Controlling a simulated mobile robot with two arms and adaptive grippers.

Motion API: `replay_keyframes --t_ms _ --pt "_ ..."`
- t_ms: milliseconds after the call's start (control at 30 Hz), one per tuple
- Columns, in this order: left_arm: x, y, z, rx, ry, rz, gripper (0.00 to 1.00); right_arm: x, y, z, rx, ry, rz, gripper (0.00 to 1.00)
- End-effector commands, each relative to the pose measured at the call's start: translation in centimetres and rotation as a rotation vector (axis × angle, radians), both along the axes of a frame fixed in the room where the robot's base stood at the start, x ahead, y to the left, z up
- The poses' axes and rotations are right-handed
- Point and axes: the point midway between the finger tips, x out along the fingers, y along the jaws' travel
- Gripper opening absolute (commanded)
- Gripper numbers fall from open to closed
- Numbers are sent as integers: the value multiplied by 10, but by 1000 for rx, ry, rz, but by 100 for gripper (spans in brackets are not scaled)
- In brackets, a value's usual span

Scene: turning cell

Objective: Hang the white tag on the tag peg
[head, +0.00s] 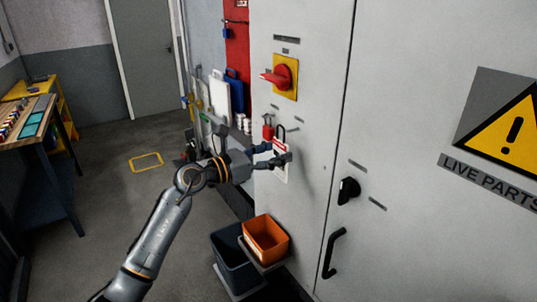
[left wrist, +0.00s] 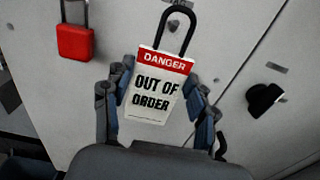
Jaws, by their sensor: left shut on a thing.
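The white tag (head: 281,172) has a red DANGER band, reads OUT OF ORDER and has a black loop at its top. It is upright in front of the grey cabinet door, and shows large in the left wrist view (left wrist: 151,98), slightly tilted. My left gripper (head: 275,158) is shut on the tag, its fingers on either side of it; in the left wrist view the fingers (left wrist: 160,90) flank it. My right gripper is not in view.
A red padlock (head: 268,130) hangs just left of the tag on the cabinet (head: 310,60). Above is a red rotary switch (head: 279,76). A black latch (head: 348,190) and door handle (head: 333,252) are to the right. An orange bin (head: 266,239) and dark bin (head: 232,262) stand below.

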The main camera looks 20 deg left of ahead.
Motion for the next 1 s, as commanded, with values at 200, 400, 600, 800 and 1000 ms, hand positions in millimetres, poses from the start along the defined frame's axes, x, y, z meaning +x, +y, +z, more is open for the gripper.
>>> replay_keyframes --t_ms 200,400,600,800,1000 --pt "11 -9 -1 -1 0 -1 26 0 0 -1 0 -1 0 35" --pt "19 -16 -5 0 0 -1 26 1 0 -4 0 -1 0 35" --pt "25 -20 -10 1 1 -1 26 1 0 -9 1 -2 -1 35" --pt "27 -21 -11 1 -1 0 26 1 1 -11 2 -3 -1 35" --pt "27 -21 -11 0 0 0 26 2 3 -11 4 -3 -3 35"
